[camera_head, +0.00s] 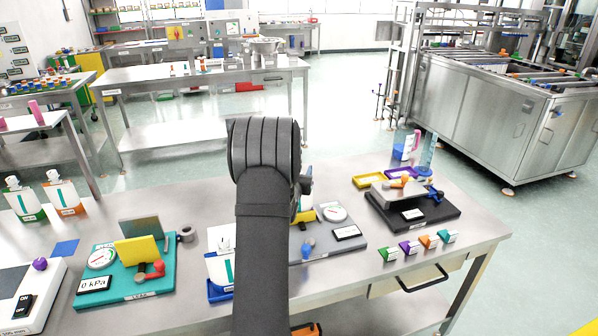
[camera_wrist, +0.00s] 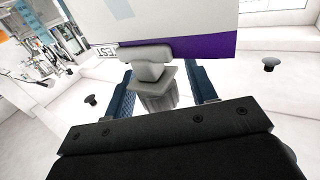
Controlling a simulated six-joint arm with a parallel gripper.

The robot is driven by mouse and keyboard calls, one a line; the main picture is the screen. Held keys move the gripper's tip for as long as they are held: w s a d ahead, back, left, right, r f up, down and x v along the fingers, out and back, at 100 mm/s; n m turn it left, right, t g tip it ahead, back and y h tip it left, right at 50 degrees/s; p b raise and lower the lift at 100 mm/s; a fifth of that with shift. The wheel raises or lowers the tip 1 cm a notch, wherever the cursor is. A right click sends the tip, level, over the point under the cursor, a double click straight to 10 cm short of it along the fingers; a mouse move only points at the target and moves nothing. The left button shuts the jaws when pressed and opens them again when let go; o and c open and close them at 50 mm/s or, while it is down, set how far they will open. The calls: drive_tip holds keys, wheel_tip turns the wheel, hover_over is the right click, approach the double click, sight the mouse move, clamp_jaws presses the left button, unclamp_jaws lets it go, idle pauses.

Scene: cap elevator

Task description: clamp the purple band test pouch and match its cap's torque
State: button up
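In the wrist view the pouch (camera_wrist: 180,22) is white with a purple band (camera_wrist: 205,46) and part of the word TEST. Its grey spout and cap (camera_wrist: 155,90) are near the two blue fingers of my gripper (camera_wrist: 160,95). The fingers are apart, with gaps on both sides of the cap; I cannot tell how deep it sits between them. In the head view my arm hides the gripper and this pouch. A teal station with a gauge and yellow plate (camera_head: 137,251) reads 0 kPa. A grey station (camera_head: 330,240) with a gauge (camera_head: 333,213) is partly behind my arm.
A black station (camera_head: 440,212) stands on the right, with purple and yellow trays behind it. Green, purple, orange and teal tags (camera_head: 410,248) line the front edge. Green-banded (camera_head: 25,202) and orange-banded (camera_head: 66,195) pouches stand left. Another white pouch (camera_head: 221,262) is beside my arm.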

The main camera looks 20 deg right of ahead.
drive_tip(key=v, duration=1.7)
drive_tip(key=shift+s, duration=0.15)
drive_tip(key=x, duration=1.7)
drive_tip(key=v, duration=1.7)
drive_tip(key=x, duration=1.3)
drive_tip(key=shift+y, duration=0.3)
idle(0.7)
